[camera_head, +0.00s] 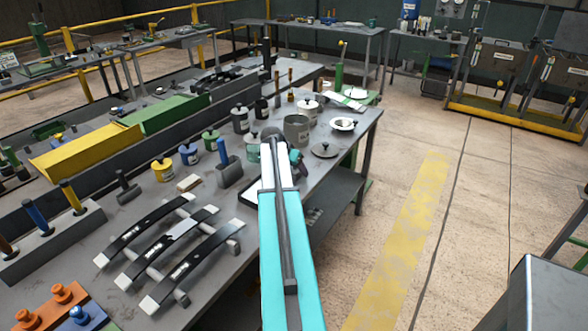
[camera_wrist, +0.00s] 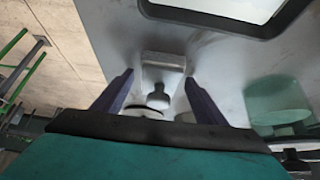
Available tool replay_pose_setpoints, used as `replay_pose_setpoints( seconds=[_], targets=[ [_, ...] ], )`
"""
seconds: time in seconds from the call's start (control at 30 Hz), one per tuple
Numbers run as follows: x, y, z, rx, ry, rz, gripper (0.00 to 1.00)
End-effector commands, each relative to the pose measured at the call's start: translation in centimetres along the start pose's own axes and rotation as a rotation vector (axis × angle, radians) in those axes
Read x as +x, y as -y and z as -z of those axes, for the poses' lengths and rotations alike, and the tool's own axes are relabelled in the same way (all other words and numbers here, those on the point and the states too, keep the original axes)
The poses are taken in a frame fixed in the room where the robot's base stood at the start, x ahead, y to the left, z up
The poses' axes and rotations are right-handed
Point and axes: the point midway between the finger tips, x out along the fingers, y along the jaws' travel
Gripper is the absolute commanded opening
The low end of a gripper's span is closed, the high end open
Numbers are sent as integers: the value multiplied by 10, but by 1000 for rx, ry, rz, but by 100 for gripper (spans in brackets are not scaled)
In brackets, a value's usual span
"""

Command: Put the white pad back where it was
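A pale grey-white block (camera_wrist: 164,64), possibly the white pad, lies on the grey table top in the wrist view. A grey rounded knob shape (camera_wrist: 158,98) shows just below it. My gripper (camera_wrist: 158,77) is open, with its two dark fingers on either side of the block and a visible gap at the left finger. I see no firm contact. In the head view my arm hides this block, and my gripper is mostly hidden behind the arm. A small cream block (camera_head: 188,183) lies on the table left of my arm in the head view.
A dark-rimmed tray (camera_wrist: 285,24) is close by; a green pot (camera_wrist: 280,103) stands at the right in the wrist view. Several cans, including a grey one (camera_head: 297,130), and a lid (camera_head: 325,150) crowd the table. Black spring racks (camera_head: 180,235) lie left. The aisle floor (camera_head: 415,200) is clear.

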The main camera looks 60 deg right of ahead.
Motion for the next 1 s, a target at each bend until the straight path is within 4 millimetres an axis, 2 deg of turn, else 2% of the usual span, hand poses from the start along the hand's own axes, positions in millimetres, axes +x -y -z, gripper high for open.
replay_pose_setpoints(
  seconds=[0.47, 0.67, 1.0],
  targets=[
    [-5, 0, 2, 0, -1, 0, 65],
    [-22, 0, 1, 0, -1, 1, 65],
    [-65, -1, 1, 1, -1, 1, 65]
  ],
)
